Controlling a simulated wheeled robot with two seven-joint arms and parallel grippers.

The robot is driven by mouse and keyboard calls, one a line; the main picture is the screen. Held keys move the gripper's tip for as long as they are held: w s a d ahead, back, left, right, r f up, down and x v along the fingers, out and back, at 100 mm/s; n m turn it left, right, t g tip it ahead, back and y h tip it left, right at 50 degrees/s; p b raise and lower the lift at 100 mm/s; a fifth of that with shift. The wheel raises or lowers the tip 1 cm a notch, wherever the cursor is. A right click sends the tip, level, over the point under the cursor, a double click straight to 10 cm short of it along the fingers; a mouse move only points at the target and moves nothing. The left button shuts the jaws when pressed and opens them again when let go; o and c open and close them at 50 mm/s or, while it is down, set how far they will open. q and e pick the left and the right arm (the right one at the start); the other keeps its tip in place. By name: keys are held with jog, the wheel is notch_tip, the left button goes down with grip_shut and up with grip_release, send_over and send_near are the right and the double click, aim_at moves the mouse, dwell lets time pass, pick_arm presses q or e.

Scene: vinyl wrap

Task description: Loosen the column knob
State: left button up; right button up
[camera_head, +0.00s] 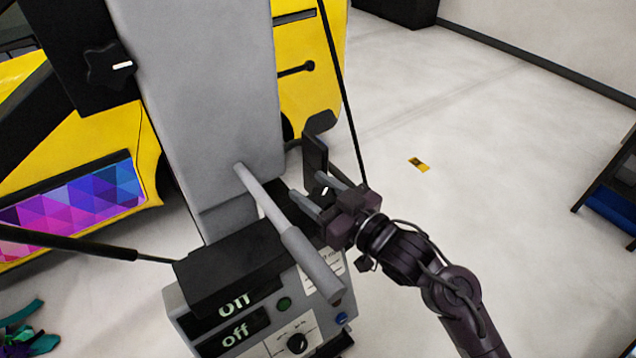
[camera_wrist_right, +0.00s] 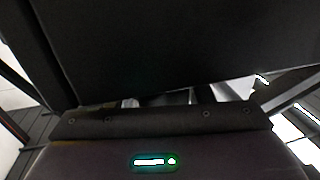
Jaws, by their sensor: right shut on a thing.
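A black star-shaped knob (camera_head: 108,65) with a white mark sits on a black block left of the tall grey column (camera_head: 205,90). My right gripper (camera_head: 318,192) is at the right side of the column's base, well away from that knob. It is shut on a dark upright part (camera_head: 316,152) with a bent top. In the right wrist view, a large black surface (camera_wrist_right: 180,45) fills the space in front of the gripper and hides most else. My left gripper is not in view.
A grey handle bar (camera_head: 290,232) juts out beside my right gripper. Below is a control box (camera_head: 245,335) with two "off" displays and a dial. A yellow vehicle (camera_head: 85,145) stands behind the column. The floor to the right is mostly open.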

jog(key=n+g+y+p, duration=0.1)
jog(key=n+g+y, duration=0.1)
jog(key=g, duration=0.1)
jog(key=shift+n+y, duration=0.3)
jog(key=shift+n, duration=0.1)
jog(key=n+g+y, duration=0.1)
jog(key=g, duration=0.2)
jog(key=shift+s+a+n, duration=0.1)
jog(key=shift+s+n, duration=0.05)
jog(key=shift+n, duration=0.25)
jog(key=shift+f+n+g+y+b, duration=0.1)
jog(key=shift+n+g+y+b, duration=0.2)
jog(key=shift+n+g+b, duration=0.35)
jog(key=n+g+b, duration=0.1)
jog(key=g, duration=0.1)
jog(key=n+g+b, duration=0.1)
jog(key=g+b, duration=0.1)
jog(key=s+n+g+b, duration=0.1)
jog(key=n+g+b, duration=0.1)
jog(key=g, duration=0.1)
jog(key=shift+a+f, duration=0.1)
jog(key=shift+f, duration=0.05)
jog(key=shift+s+n+g+b, duration=0.1)
jog(key=shift+n+g+b, duration=0.7)
jog(key=shift+g, duration=0.35)
jog(key=o, duration=1)
jog(key=shift+a+r, duration=0.2)
